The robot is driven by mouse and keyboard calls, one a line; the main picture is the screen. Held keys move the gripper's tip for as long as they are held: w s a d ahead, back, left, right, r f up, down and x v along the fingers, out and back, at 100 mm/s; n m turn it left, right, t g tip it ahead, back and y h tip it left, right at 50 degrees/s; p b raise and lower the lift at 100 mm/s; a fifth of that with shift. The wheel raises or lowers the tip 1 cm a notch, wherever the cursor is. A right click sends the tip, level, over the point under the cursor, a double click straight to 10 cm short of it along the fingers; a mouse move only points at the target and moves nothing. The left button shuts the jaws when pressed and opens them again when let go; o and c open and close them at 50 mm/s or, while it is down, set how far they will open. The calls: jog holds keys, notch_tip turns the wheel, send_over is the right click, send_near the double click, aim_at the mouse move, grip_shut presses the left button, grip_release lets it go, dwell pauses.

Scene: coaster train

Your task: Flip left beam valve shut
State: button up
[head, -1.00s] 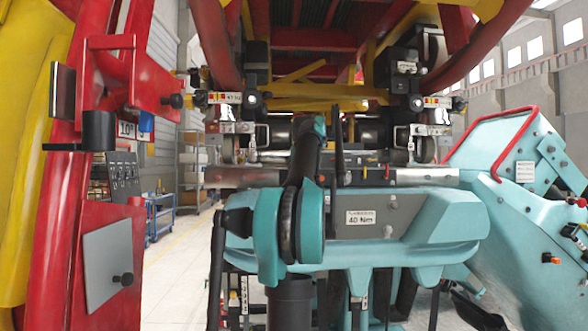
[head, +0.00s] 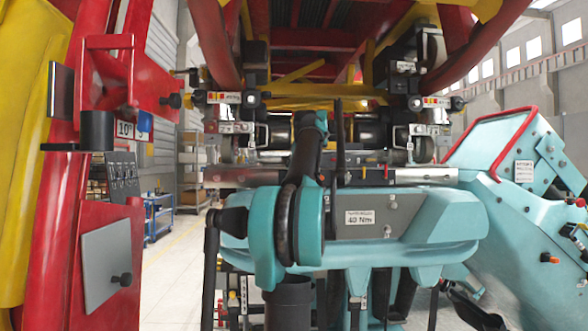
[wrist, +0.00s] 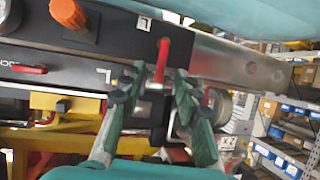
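The wrist view shows a red lever (wrist: 162,60) on the metal beam (wrist: 225,62), near a white "L" mark. I take it for the left beam valve. The lever points across the beam's length. My gripper (wrist: 158,88) is open, with one green-and-grey finger on each side of the lever's lower end. I cannot tell whether a finger touches it. In the head view the beam (head: 425,175) runs across behind the teal body, and my arm hides my gripper and this lever.
A second red lever (wrist: 29,69) lies along the beam in the wrist view. An orange knob (wrist: 68,13) and a gauge sit by the beam. In the head view, the teal housing (head: 350,225) and red-yellow frame (head: 105,60) crowd the space. Shelves with bins (wrist: 285,125) stand beyond.

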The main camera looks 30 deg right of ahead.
jog(key=v, duration=0.9)
jog(key=shift+s, duration=0.15)
jog(key=shift+a, duration=0.1)
